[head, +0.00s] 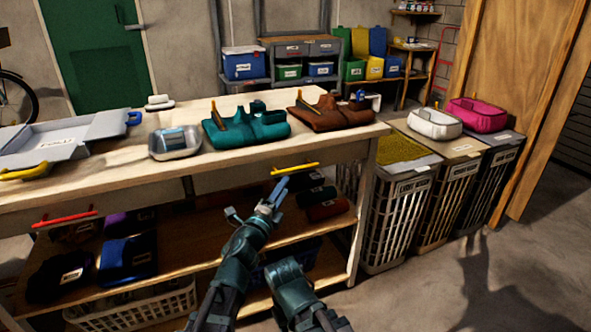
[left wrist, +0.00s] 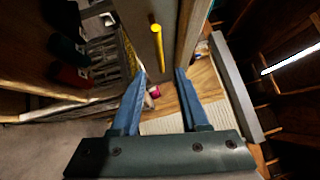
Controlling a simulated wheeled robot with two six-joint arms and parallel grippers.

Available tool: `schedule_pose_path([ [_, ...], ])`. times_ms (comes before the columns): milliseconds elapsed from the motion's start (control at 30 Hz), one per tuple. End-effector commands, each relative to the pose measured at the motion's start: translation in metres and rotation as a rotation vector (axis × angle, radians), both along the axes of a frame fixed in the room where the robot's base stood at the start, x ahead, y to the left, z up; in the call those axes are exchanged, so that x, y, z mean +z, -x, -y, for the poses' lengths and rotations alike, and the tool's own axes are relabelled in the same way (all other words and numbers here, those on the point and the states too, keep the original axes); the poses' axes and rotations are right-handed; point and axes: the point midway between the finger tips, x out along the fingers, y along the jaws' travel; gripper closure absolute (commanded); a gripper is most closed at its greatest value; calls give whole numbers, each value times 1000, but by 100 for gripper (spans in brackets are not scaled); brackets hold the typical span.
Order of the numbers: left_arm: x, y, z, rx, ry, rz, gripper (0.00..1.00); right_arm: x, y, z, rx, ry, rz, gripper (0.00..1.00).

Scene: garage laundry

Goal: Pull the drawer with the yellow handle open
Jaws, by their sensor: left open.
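The yellow handle (head: 295,169) is a bar on the front edge of the workbench, just under its top, towards the right end. The drawer front around it is dark and hard to make out; it looks closed. My left gripper (head: 274,193) is just below and in front of the handle, apart from it. In the left wrist view the yellow handle (left wrist: 158,47) stands upright beyond the open blue fingers of my left gripper (left wrist: 156,75), with nothing between them. My right gripper is not in view.
A red handle (head: 63,219) is on the bench front at the left. The bench top (head: 180,176) holds a grey box, a small tray, and teal and brown items. Shelves below hold dark bundles. Laundry hampers (head: 395,220) stand to the right; the floor in front is clear.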

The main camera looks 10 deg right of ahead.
Motion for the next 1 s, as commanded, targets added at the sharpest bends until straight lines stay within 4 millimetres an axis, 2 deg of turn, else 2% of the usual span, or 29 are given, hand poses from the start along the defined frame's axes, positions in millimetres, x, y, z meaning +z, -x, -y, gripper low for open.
schedule_pose_path([
  [33, 3, -15, 8, -1, 0, 0, 55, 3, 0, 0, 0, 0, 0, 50],
  [100, 5, -28, 15, 0, 0, -1, 55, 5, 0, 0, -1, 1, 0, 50],
  [400, 12, -70, 39, 0, 1, 0, 55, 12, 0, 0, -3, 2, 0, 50],
  [633, 13, -83, 47, 1, 0, -1, 55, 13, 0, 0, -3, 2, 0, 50],
  [967, 13, -84, 47, 2, 1, -1, 55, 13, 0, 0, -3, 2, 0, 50],
  [1000, 13, -84, 47, 1, 1, -1, 61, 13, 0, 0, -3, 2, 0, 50],
])
